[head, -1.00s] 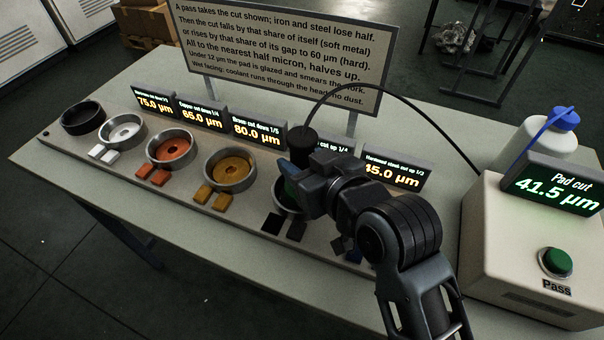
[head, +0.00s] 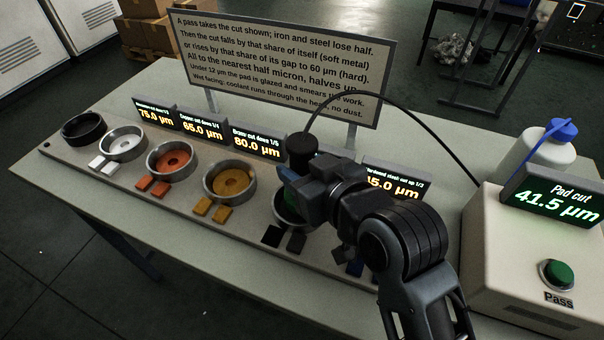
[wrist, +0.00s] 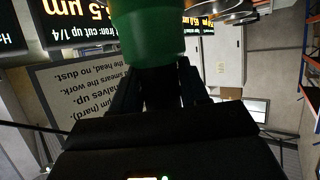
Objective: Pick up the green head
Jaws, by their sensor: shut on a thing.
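The green head (wrist: 148,35) shows large at the top of the wrist view, between the fingers of my gripper (wrist: 158,82). In the head view my gripper (head: 287,182) is at the row of metal rings, over the one in front of the hidden display. It is shut on the green head, which is mostly hidden there behind the fingers. A black cap (head: 300,147) with a black hose rises just above my gripper. Whether the head's lower end is clear of the ring cannot be told.
Rings with white (head: 123,144), orange (head: 171,159) and yellow (head: 230,181) pads stand left. A text board (head: 280,65) stands behind. The pad cut box (head: 520,250), its green Pass button (head: 556,274) and a white bottle (head: 540,158) are right. The table's front left is clear.

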